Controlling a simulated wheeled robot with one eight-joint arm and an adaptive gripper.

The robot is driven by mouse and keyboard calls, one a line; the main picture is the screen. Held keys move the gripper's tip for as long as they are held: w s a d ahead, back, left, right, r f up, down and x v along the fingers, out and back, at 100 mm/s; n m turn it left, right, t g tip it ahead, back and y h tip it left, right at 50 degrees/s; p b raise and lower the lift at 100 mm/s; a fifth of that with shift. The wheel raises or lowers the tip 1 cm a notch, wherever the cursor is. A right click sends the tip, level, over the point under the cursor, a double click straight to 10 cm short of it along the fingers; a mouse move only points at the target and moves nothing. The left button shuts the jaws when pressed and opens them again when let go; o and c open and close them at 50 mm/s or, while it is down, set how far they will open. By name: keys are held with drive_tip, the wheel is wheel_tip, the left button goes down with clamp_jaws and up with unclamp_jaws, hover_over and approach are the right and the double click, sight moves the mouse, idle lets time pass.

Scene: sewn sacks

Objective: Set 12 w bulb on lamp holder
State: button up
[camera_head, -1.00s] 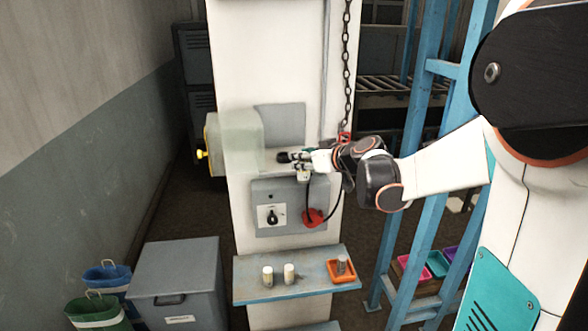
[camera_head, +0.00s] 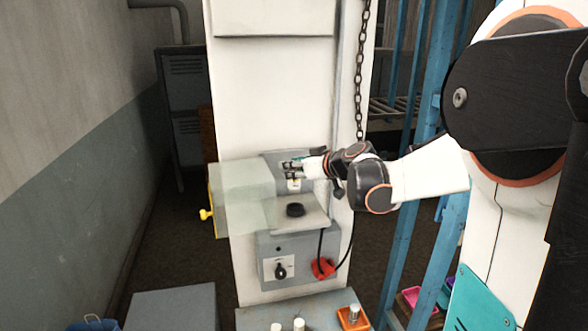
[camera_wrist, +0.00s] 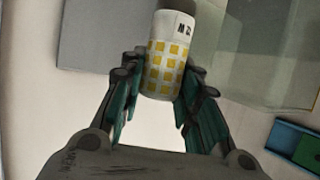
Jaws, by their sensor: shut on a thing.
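My gripper (camera_head: 292,169) is shut on a white cylindrical bulb (camera_wrist: 165,60) with yellow squares on its side. Its printed label shows a "W" and part of a number in the wrist view. In the head view the bulb is small and partly hidden by the fingers. The black round lamp holder (camera_head: 295,210) sits on a grey ledge of the box on the white column. The gripper and bulb are above the holder, apart from it. I cannot tell how exactly they line up in depth.
A clear cover (camera_head: 240,195) with a yellow knob (camera_head: 206,214) stands at the holder's left. Below are a switch (camera_head: 280,270) and a red plug (camera_head: 322,268). A shelf holds two white cylinders (camera_head: 298,325) and an orange tray (camera_head: 352,318). A chain hangs at right.

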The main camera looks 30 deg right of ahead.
sight(299, 189)
drive_tip(key=shift+s+f+b, duration=0.25)
drive_tip(key=shift+f+b, duration=0.05)
drive_tip(key=shift+w+f+b, duration=0.1)
drive_tip(key=shift+f+b, duration=1.45)
drive_tip(key=shift+f, duration=0.95)
drive_tip(key=shift+f+b, duration=0.55)
drive_tip(key=shift+b, duration=0.1)
drive_tip(key=o, duration=0.8)
